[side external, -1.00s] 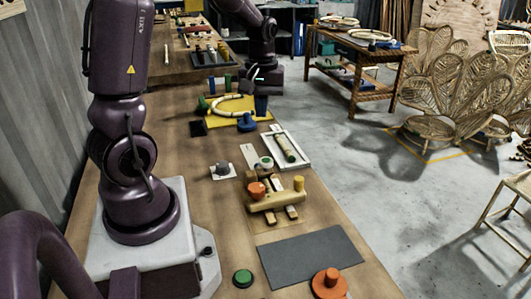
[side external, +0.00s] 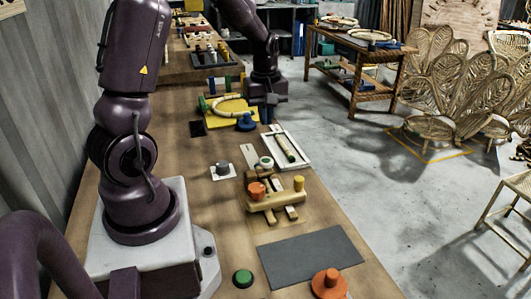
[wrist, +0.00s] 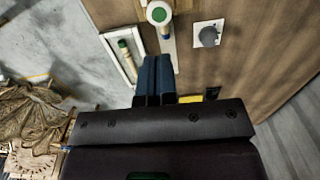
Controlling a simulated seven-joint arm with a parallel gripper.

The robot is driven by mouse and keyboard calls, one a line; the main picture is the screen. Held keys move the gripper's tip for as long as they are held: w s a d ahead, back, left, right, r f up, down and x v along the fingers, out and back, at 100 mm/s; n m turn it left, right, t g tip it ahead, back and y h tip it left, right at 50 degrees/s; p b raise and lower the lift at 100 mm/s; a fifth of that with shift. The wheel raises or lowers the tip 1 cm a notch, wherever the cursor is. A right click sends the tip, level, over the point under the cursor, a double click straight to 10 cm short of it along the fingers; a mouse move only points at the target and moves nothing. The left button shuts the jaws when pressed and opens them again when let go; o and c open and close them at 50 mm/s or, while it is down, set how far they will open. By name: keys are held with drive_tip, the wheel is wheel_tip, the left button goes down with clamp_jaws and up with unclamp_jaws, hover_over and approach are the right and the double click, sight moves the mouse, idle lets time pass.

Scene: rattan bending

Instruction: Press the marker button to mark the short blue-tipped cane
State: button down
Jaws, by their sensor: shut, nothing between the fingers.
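My gripper (wrist: 155,78) has its two dark blue fingers together with nothing between them; in the side external view it (side external: 268,112) hangs low beyond the white tray. A white round piece with a green top (wrist: 157,13) stands on a pale strip (wrist: 170,52), ahead of the fingertips and apart from them. A small blue tip (wrist: 165,37) shows just below it, likely the short cane's end; its rest is hidden. A grey knob on a white plate (wrist: 208,35) stands to the right. I cannot tell which of the two is the marker button.
A white tray (side external: 299,162) holds a cane with green ends. A wooden jig (side external: 277,201) with orange and yellow pegs, a dark grey mat (side external: 310,257), a green button (side external: 243,279) and an orange knob (side external: 329,283) lie nearer. A yellow board (side external: 225,112) carries a bent ring.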

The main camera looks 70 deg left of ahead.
sight(265, 160)
wheel_tip(265, 160, down, 11)
idle(0.3)
drive_tip(key=shift+f, duration=1.15)
wheel_tip(265, 160, up, 15)
drive_tip(key=shift+f, duration=0.15)
idle(0.5)
